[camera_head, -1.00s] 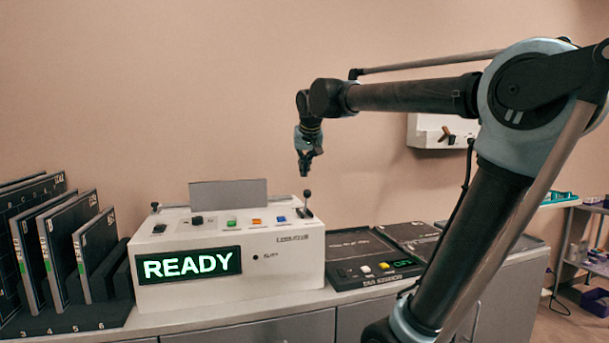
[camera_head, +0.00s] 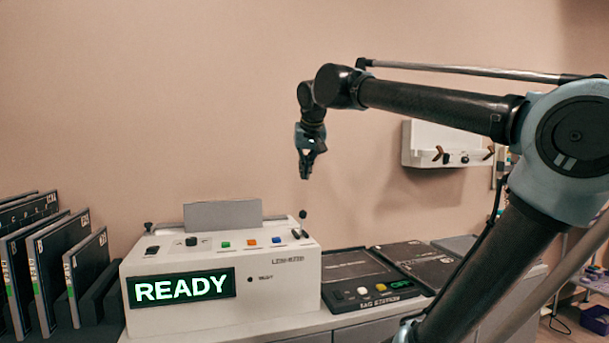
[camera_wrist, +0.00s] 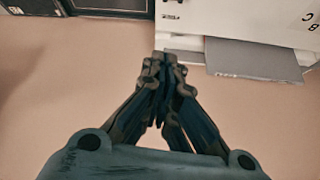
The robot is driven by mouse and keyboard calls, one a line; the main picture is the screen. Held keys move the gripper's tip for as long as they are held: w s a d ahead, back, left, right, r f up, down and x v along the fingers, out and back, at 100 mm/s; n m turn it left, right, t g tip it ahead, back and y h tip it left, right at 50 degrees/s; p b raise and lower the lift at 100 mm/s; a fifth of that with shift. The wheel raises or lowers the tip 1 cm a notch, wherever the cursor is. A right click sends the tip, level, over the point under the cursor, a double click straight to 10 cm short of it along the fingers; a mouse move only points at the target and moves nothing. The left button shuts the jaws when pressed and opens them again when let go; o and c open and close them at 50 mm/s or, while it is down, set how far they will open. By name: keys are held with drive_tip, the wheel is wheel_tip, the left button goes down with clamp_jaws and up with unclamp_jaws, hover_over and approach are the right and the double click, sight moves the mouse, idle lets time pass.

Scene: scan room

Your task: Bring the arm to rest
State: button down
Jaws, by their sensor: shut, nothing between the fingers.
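My gripper (camera_head: 306,172) hangs pointing down from my bent arm, in the air above the right end of a white console. It is shut with nothing between the fingers, and it is apart from everything below it. In the wrist view the closed fingertips (camera_wrist: 163,62) point toward the console's back edge. The white console (camera_head: 290,289) has a lit green READY screen (camera_head: 180,288), several coloured buttons on top and a black-knobbed lever (camera_head: 303,216) at its right end.
Dark upright cassettes (camera_head: 88,265) stand in a rack at the left. A dark station (camera_head: 362,275) with small buttons lies right of the console. A white wall box (camera_head: 440,145) with hooks hangs behind my arm. A shelf with purple bins (camera_head: 596,318) is at the far right.

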drive_tip(key=s+d+f+g, duration=0.1)
drive_tip(key=s+d+f, duration=0.2)
drive_tip(key=d+f, duration=0.3)
drive_tip(key=s+d+f+m+h, duration=0.1)
drive_tip(key=s+d+f, duration=0.2)
drive_tip(key=f, duration=0.5)
drive_tip(key=s+d+f+g, duration=0.1)
drive_tip(key=s+d+f, duration=0.2)
drive_tip(key=d+f, duration=0.3)
drive_tip(key=s+d+f+g, duration=0.1)
drive_tip(key=s+d+f, duration=0.1)
drive_tip(key=s+f, duration=0.4)
drive_tip(key=s+d+f+g, duration=0.1)
drive_tip(key=s+f, duration=0.6)
drive_tip(key=f, duration=0.8)
drive_tip(key=shift+d, duration=0.65)
